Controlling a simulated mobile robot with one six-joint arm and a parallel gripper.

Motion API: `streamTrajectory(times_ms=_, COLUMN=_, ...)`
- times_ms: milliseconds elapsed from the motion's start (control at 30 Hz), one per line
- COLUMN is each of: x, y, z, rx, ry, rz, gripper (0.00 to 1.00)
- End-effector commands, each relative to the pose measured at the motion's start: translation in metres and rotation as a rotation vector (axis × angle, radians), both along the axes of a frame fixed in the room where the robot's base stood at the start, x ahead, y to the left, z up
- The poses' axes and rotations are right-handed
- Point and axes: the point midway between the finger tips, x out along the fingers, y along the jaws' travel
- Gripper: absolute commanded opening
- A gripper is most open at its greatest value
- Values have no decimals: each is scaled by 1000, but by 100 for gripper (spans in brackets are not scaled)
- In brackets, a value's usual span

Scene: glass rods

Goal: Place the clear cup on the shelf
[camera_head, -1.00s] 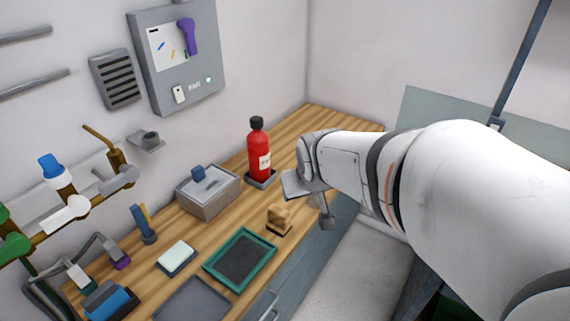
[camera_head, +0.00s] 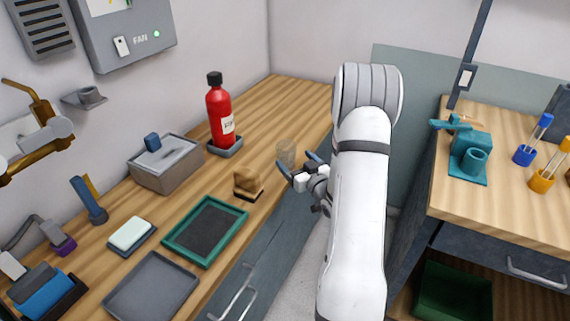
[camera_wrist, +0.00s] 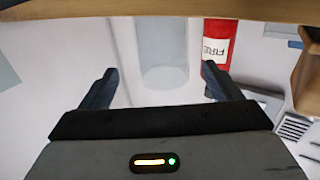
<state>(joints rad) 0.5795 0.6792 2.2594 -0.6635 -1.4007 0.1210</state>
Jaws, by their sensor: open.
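The clear cup (camera_head: 286,152) stands upright on the wooden counter near its front edge, faint and see-through. My gripper (camera_head: 297,163) is open beside it, on the aisle side, with its dark fingers pointing toward it. In the wrist view, which looks upside down, the cup (camera_wrist: 163,50) appears ahead of and between the two spread fingers (camera_wrist: 162,88). The fingers look clear of the cup. No shelf is plainly recognisable. An open compartment under the right bench holds a green crate (camera_head: 450,292).
A red extinguisher-like bottle (camera_head: 219,112) stands behind the cup. A wooden block (camera_head: 248,183), a green-framed tray (camera_head: 170,238) and a grey box (camera_head: 165,168) lie to the left. The right bench (camera_head: 447,190) bears a teal fixture (camera_head: 470,150). Free counter lies beyond the cup.

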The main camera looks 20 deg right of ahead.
Motion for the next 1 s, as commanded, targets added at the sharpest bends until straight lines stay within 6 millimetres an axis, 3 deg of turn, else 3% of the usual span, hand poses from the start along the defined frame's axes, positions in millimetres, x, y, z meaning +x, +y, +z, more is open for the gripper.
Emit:
streamTrajectory(times_ms=600, x=72, y=9, z=6, rx=5, ry=-9, rz=2, gripper=85)
streamTrajectory(times_ms=867, x=75, y=8, z=6, rx=5, ry=-9, rz=1, gripper=85)
streamTrajectory(times_ms=1000, x=75, y=8, z=6, rx=5, ry=-9, rz=0, gripper=76)
